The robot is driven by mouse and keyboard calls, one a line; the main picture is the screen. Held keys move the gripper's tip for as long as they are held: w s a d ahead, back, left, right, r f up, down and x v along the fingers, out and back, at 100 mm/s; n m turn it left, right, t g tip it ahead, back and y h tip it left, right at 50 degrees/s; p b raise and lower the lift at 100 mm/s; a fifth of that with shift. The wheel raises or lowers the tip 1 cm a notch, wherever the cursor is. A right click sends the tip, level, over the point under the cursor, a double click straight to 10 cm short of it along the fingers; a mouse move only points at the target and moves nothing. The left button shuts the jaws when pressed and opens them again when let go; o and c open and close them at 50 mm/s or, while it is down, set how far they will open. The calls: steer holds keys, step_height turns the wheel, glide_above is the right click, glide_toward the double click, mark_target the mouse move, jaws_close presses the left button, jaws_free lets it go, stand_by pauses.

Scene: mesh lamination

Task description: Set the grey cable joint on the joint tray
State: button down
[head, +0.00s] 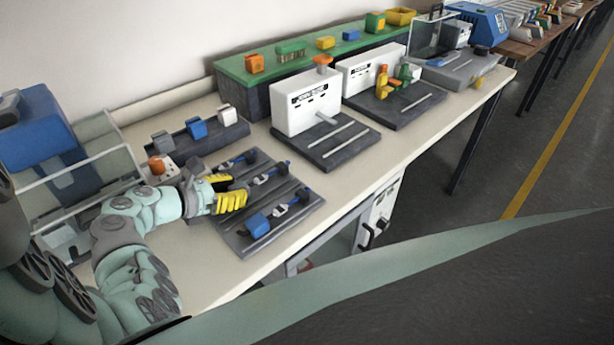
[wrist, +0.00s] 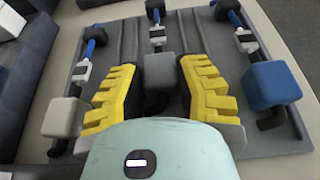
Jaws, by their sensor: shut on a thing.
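My gripper (head: 225,192) has yellow ribbed fingers and is over the dark ridged joint tray (head: 285,215). In the wrist view the fingers are on either side of a grey cable joint (wrist: 158,72), and the gripper is shut on it. Its cable runs away along the middle of the tray, with a grey-white connector (wrist: 157,38) and a short blue part. The joint is low over the tray, but its underside is hidden, so I cannot tell whether it touches. In the head view the fingers hide the joint.
A blue joint (wrist: 270,86) lies on the tray to the right, and another grey joint (wrist: 65,117) to the left. A rack with grey, blue and white blocks (head: 197,130) stands behind. A clear-walled box (head: 90,185) is at left.

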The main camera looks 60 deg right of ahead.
steer(key=shift+f, duration=0.1)
steer(key=c, duration=0.7)
jaws_free()
steer(key=shift+c, duration=0.2)
steer(key=v, duration=1.2)
steer(key=shift+w, duration=0.1)
